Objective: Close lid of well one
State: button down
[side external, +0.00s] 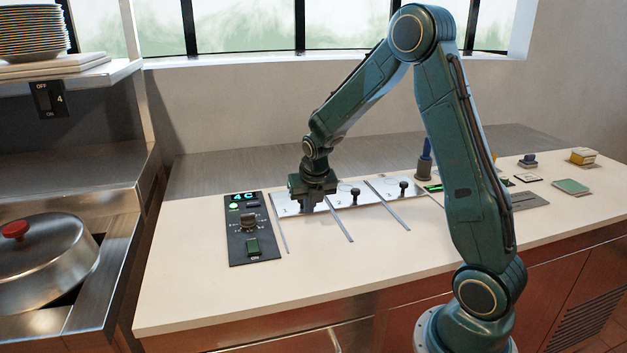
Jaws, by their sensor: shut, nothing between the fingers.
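Several metal well lids lie in a row in the counter, with thin metal rails between them. The lid at the left end (283,201) is partly hidden by my gripper. The middle lid (342,197) and the right lid (389,182) each carry a black knob and look flat with the counter. My gripper (308,209) points down over the left lid, its fingers shut and empty. The left lid's knob is hidden behind the gripper, and I cannot tell whether the fingers touch it.
A black control panel (237,244) with a green display, knob and switch sits just left of the lids. A domed pot lid (45,262) with a red knob stands far left. Small items, including a green block (570,187), lie at the right. The front counter (230,300) is clear.

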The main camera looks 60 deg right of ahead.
jog(key=v, duration=0.9)
jog(key=shift+r, duration=0.3)
jog(key=shift+s+a, duration=0.1)
jog(key=shift+a, duration=0.05)
jog(key=s+a+r+m+t+y, duration=0.1)
jog(key=s+a+r+m, duration=0.3)
jog(key=s+a+m, duration=0.4)
jog(key=s+a+r+m+t+y, duration=0.1)
jog(key=s+a+r+m, duration=0.3)
jog(key=s+a+m, duration=0.4)
jog(key=shift+s+m+t+y, duration=0.4)
jog(key=shift+s+m, duration=2.15)
jog(key=shift+m, duration=2.95)
jog(key=shift+a, duration=0.1)
